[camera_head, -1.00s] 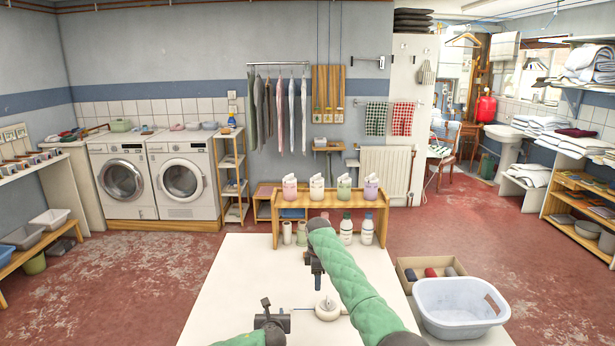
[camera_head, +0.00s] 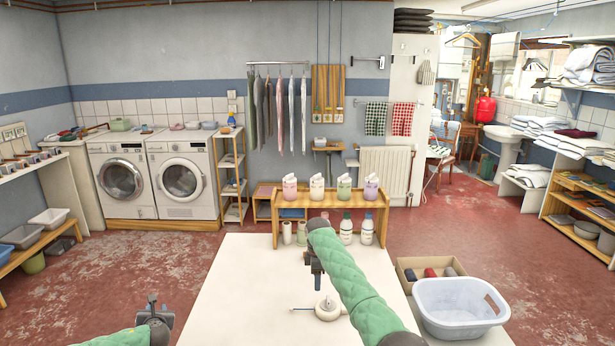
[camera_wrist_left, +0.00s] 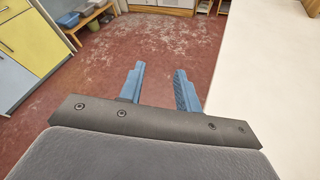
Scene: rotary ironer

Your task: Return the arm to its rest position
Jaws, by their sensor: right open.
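My left gripper (camera_head: 153,303) is off the left edge of the white table (camera_head: 235,285), above the red floor. In the left wrist view its two blue fingers (camera_wrist_left: 158,78) stand apart with nothing between them, and the table edge is to their right. My right gripper (camera_head: 316,271) is above the middle of the table, partly hidden behind its green-sleeved arm; its fingertips are hard to make out. A small white round object (camera_head: 327,309) with a thin rod pointing left lies on the table beside the right arm.
A wooden rack (camera_head: 290,212) with several tubs and bottles stands at the table's back. The floor (camera_head: 110,280) left of the table is clear.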

